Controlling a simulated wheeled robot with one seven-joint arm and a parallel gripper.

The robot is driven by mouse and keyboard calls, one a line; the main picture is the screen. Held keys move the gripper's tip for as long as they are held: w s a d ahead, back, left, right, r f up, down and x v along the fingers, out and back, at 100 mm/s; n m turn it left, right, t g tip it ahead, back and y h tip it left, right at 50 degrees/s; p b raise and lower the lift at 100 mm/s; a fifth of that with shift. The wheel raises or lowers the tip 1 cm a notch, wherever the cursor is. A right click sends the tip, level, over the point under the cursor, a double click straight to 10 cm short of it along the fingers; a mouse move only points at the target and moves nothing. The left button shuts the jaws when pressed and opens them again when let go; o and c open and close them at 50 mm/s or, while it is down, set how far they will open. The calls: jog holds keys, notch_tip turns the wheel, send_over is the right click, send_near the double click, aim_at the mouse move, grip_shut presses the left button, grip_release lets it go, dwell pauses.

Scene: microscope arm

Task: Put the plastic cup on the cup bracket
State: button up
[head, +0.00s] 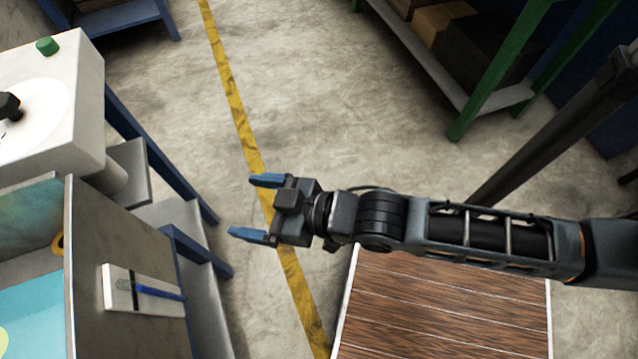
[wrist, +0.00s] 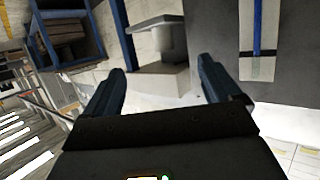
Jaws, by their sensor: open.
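My gripper (head: 256,207) is open and empty over the floor, with its two blue fingers pointing left toward the machines. In the wrist view its fingers (wrist: 160,68) are spread apart with nothing between them. I cannot pick out the plastic cup for certain in either view. I cannot tell for certain which part is the cup bracket. A grey rounded part (head: 117,176) sits beneath the white machine (head: 60,125), beside a flat grey plate (head: 133,165). In the wrist view a similar grey rounded part (wrist: 160,42) shows ahead, between and beyond the fingers.
A grey panel (head: 125,230) at lower left carries a white plate with a blue strip (head: 158,290). A blue-framed stand (head: 172,170) is left of my gripper. A wooden-topped surface (head: 440,310) lies below my arm. The floor ahead is open, crossed by a yellow line (head: 232,90).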

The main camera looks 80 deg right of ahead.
jog(key=s+r, duration=1.1)
jog(key=s, duration=0.5)
jog(key=shift+d+r+t, duration=0.2)
jog(key=shift+r+t, duration=0.1)
jog(key=shift+r, duration=0.05)
